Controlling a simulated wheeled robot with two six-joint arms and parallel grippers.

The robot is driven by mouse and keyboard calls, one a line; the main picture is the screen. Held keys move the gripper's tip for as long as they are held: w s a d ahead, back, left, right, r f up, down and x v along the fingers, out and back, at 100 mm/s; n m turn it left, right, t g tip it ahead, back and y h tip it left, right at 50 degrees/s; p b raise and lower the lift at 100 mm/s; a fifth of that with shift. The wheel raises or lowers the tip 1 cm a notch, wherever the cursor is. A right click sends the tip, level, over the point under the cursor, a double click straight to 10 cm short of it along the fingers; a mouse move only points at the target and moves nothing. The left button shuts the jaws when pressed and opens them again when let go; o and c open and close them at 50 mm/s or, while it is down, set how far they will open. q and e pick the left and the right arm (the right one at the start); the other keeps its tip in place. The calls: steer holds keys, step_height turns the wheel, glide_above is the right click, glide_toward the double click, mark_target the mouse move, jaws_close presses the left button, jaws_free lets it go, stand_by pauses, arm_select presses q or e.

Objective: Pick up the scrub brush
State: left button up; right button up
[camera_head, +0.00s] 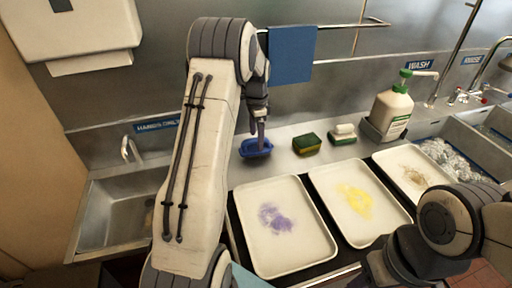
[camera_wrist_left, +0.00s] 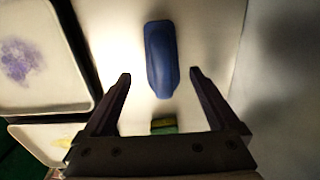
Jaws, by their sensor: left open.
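The blue scrub brush (camera_head: 256,148) lies on the steel counter behind the trays in the head view. It also shows in the left wrist view as a long blue shape (camera_wrist_left: 160,55). My left gripper (camera_head: 260,128) points down over it in the head view and partly covers it. In the left wrist view my left gripper (camera_wrist_left: 161,76) has its two fingers wide apart, with the brush seen between and beyond their tips. Nothing is held. My right arm shows at the lower right of the head view, but its fingertips do not show.
A green and yellow sponge (camera_head: 307,143) and a second sponge (camera_head: 342,134) lie right of the brush. A bottle (camera_head: 391,112) stands further right. Stained trays (camera_head: 285,262) lie in front. A hand sink (camera_head: 115,210) is at left; a blue cloth (camera_head: 292,55) hangs behind.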

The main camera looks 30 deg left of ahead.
arm_select(q)
step_height(320, 180, down, 5)
steer(key=shift+w+r+p, duration=0.1)
steer(key=shift+w+p, duration=0.05)
steer(key=shift+p, duration=0.7)
steer(key=shift+f, duration=0.5)
steer(key=c, duration=1.4)
steer(key=shift+w+a+r, duration=0.1)
steer(key=shift+r, duration=0.45)
steer(key=shift+c, duration=0.3)
step_height(320, 180, up, 9)
steer(key=shift+r+b, duration=0.1)
steer(key=shift+b, duration=0.75)
